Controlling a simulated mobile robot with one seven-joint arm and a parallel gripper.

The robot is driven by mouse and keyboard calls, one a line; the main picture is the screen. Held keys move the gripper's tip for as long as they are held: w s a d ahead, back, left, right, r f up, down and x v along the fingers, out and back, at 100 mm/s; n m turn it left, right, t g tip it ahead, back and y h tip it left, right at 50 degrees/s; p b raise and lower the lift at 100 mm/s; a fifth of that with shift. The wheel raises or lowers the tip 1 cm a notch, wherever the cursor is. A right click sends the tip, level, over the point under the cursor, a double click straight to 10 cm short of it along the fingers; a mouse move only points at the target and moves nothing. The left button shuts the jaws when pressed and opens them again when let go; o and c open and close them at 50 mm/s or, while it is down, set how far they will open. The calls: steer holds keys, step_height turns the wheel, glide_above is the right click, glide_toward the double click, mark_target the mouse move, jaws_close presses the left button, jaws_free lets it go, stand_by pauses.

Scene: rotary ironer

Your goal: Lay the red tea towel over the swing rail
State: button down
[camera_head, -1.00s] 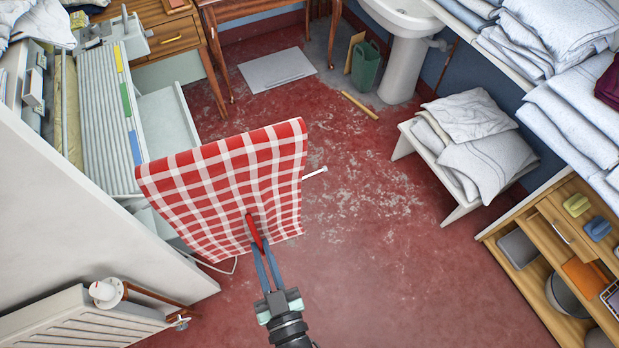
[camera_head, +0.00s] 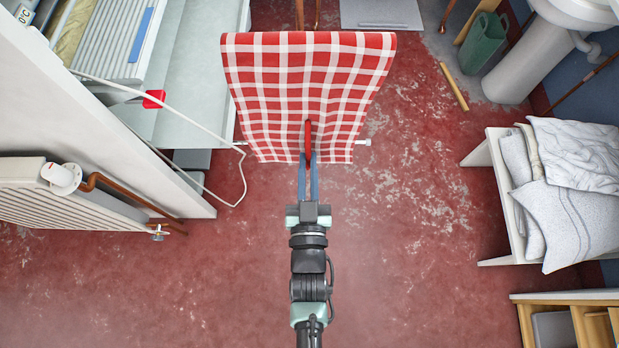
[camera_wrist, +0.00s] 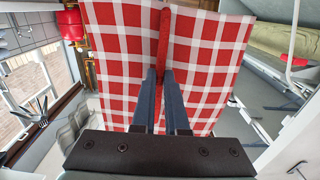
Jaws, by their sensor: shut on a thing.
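The red-and-white checked tea towel (camera_head: 270,85) spreads wide in front of my gripper (camera_head: 308,158) in the head view. My gripper is shut on a pinched red fold at the towel's near middle. In the wrist view the towel (camera_wrist: 120,60) fans out to both sides of the fold, and the fingers (camera_wrist: 166,78) close on it. The swing rail shows as a thin light rod with a pale end (camera_head: 364,142) just right of the towel, with a short piece at its left. The towel hides the rail's middle; I cannot tell whether they touch.
A radiator (camera_head: 65,200) is at lower left. A low stand (camera_head: 490,165) with folded linen is at right. The red floor between is clear.

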steer(key=w+f+b, duration=0.3)
steer(key=f+b, duration=1.1)
steer(key=f, duration=0.1)
steer(key=shift+w, duration=0.25)
steer(key=shift+d, duration=0.1)
steer(key=shift+w+b, duration=2.35)
steer(key=shift+w, duration=2.6)
step_height(320, 180, down, 38)
steer(key=b, duration=3.4)
steer(key=shift+f+b, duration=0.4)
steer(key=shift+b, duration=0.05)
steer(key=c, duration=0.9)
jaws_free()
